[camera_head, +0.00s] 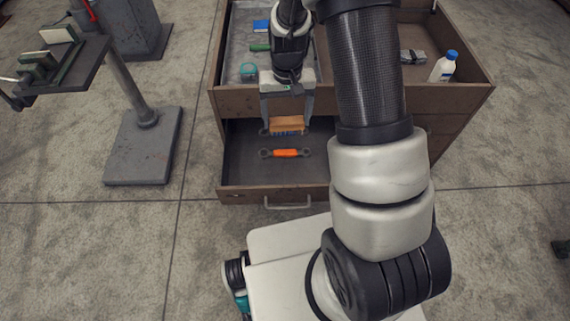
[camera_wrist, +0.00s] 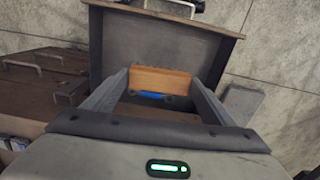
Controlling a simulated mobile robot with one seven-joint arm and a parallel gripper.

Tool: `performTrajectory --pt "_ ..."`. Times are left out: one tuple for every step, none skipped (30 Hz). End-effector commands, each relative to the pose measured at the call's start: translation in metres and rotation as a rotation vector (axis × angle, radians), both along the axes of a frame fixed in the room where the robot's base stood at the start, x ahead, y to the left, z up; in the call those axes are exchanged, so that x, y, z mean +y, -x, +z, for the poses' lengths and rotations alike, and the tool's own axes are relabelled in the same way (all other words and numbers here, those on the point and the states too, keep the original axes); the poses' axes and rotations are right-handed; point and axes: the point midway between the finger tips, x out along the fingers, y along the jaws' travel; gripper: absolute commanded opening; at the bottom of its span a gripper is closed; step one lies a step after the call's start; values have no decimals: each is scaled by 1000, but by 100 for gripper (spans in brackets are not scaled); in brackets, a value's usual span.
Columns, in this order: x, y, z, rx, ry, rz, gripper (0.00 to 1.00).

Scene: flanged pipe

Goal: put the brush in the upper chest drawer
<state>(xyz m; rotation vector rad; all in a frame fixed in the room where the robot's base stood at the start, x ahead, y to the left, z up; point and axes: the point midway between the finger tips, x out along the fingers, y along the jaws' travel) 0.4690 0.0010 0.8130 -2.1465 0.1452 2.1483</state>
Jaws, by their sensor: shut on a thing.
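In the wrist view the brush (camera_wrist: 160,80) sits between the two fingers, with some blue showing below the wood. The upper chest drawer (camera_head: 240,170) is pulled out, and the brush appears over its inner part. I cannot tell how high the brush is above the drawer floor. An orange-handled tool (camera_head: 286,153) lies in the drawer, nearer its front than the brush.
The wooden chest (camera_head: 470,90) has an open-topped upper part holding a white bottle with a blue cap (camera_head: 443,67), a teal roll (camera_head: 248,70) and other small items. A grey stand (camera_head: 140,150) is on the left. The floor between is clear.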

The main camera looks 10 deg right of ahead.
Motion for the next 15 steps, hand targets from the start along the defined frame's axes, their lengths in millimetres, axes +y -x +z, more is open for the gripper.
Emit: performTrajectory --pt "0 -2 -41 0 1 -11 60" --pt "0 -3 -52 0 1 -17 60" --pt "-1 -4 -65 1 2 -26 60" --pt "-1 -5 -73 1 3 -32 60" --pt "-1 -6 -80 1 3 -37 60" --pt "-1 -7 -88 0 3 -42 60" --pt "-1 -8 -93 -1 3 -46 60" --pt "-1 -8 -97 -1 3 -49 60" --pt "-1 -9 -101 -2 3 -52 60" --pt "-1 -9 -104 -2 3 -54 60" --pt "-1 -9 -107 -2 4 -55 60" --pt "-1 -9 -113 -1 4 -57 60" --pt "-1 -9 -118 1 4 -58 60" --pt "-1 -8 -124 2 4 -58 60" --pt "-1 -8 -132 1 4 -58 60"
